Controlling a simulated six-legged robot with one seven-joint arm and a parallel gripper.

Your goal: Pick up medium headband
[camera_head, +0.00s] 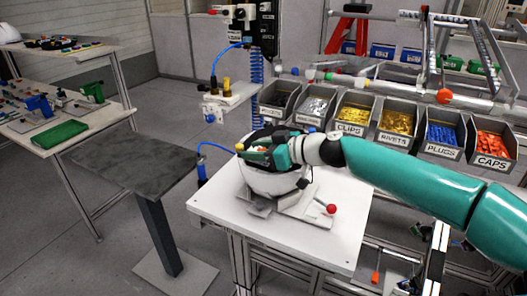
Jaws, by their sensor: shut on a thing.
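A white helmet shell (268,182) sits on a fixture on the white worktable, below my gripper. My gripper (256,153) reaches in from the right and is at the shell's upper rim. It is shut on a dark band-like piece (259,136), which looks like the medium headband. I see only part of this piece, and its size marking cannot be read. My gripper hides much of the shell's top and the piece's lower side. I cannot tell whether the piece touches the shell.
The fixture has a red-knobbed lever (331,208) at front right. Labelled bins (352,128) of small parts line the back. A dark pedestal table (128,160) stands left, with a cluttered bench (68,131) beyond. The worktable's front (335,245) is clear.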

